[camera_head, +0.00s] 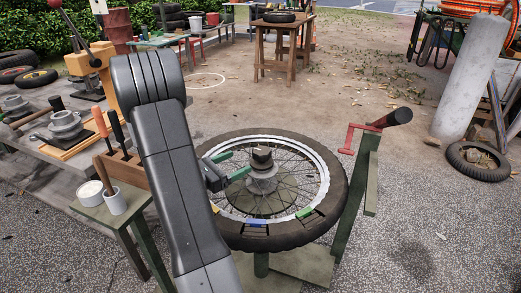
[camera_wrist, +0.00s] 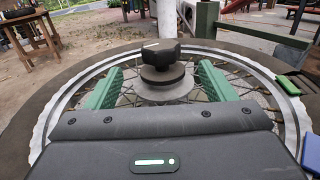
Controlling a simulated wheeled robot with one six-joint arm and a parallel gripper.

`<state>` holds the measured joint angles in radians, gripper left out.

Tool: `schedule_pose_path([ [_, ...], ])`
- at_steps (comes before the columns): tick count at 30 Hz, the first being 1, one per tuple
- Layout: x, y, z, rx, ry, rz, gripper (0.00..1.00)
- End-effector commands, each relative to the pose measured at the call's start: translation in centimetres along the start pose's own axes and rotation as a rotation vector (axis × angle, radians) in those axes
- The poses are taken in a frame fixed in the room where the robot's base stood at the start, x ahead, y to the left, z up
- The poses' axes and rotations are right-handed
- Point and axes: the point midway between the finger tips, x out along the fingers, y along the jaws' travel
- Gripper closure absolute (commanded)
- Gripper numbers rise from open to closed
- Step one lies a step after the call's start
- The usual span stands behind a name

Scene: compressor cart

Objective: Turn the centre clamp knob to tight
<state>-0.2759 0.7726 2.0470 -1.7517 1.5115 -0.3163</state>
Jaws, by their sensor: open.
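The centre clamp knob (camera_head: 262,155) is a dark, faceted knob on a round grey hub at the middle of a spoked wheel (camera_head: 222,231) lying flat on a green stand. In the wrist view the knob (camera_wrist: 160,54) stands upright on its dark collar, with a light mark on its top. My gripper (camera_head: 236,164) has green fingers and reaches in from the left, low over the spokes. In the wrist view my gripper (camera_wrist: 158,85) is open, one finger on each side of the knob's line, with the knob beyond and between them. No contact with the knob is visible.
A red crank with a dark handle (camera_head: 390,118) rises at the wheel's right. Coloured pieces, one blue (camera_head: 256,224), sit on the near rim. A small green table with white cups (camera_head: 115,201) stands at the left. A grey cylinder (camera_head: 468,80) leans at the right.

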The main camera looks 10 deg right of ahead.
Motion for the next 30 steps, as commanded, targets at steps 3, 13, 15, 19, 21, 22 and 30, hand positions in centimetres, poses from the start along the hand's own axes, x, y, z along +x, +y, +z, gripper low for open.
schedule_pose_path([
  [3,2.1,-0.1,-0.1,0.001,0.000,-0.005,0.23],
  [13,7.5,-0.1,-0.1,0.001,0.000,-0.005,0.23],
  [15,8.6,-0.1,-0.1,0.001,0.000,-0.004,0.23],
  [19,10.1,-0.1,-0.1,0.001,0.000,-0.003,0.23],
  [21,10.7,-0.1,-0.1,0.000,0.001,-0.002,0.23],
  [22,10.9,-0.1,-0.1,0.000,0.001,-0.001,0.23],
  [30,11.4,0.0,0.0,-0.001,0.001,0.000,0.23],
])
